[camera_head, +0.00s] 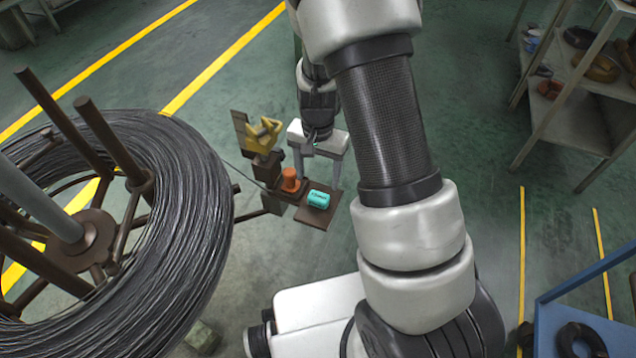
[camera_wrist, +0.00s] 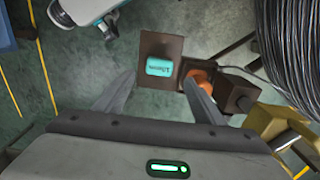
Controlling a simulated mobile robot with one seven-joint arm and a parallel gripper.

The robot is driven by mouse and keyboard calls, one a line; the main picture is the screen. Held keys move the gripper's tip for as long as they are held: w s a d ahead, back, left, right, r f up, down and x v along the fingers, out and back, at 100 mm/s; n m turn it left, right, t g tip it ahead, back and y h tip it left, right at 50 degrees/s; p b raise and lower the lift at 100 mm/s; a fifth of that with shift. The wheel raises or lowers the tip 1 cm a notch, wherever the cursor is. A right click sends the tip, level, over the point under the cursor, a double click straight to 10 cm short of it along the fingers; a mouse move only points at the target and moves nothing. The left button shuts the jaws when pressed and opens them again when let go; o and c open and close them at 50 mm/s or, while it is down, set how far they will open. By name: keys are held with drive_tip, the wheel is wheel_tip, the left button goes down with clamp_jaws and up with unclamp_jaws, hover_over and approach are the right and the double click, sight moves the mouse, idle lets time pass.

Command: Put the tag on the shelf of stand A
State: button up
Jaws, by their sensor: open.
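A teal tag with dark lettering (camera_head: 318,199) lies on a small brown plate-like shelf (camera_head: 313,217) of a stand beside the wire coil. In the wrist view the tag (camera_wrist: 160,67) rests on the brown shelf (camera_wrist: 161,43), ahead of my fingertips. My gripper (camera_head: 318,180) is open, above and behind the tag in the head view. In the wrist view its two fingers (camera_wrist: 158,84) are spread wide with nothing between them, and the tag appears clear of both. No letter A is readable on the stand.
An orange cylinder (camera_head: 290,180) stands right beside the shelf, close to one finger, with a yellow fixture (camera_head: 262,136) behind it. A large wire coil (camera_head: 190,215) fills the left. A rack (camera_head: 565,125) stands at right. Green floor around the stand is largely clear.

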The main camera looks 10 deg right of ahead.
drive_tip(key=s+a+r+n+t+y, duration=0.1)
drive_tip(key=s+r+n+t, duration=0.2)
drive_tip(key=r, duration=1.7)
drive_tip(key=s+d+r+n+t+h, duration=0.1)
drive_tip(key=s+r+n, duration=0.3)
drive_tip(key=s+r, duration=0.7)
drive_tip(key=s+t, duration=0.1)
drive_tip(key=s, duration=0.3)
drive_tip(key=shift+r+t, duration=0.25)
drive_tip(key=shift+t, duration=0.05)
drive_tip(key=shift+s+d+p, duration=0.1)
drive_tip(key=shift+p, duration=0.2)
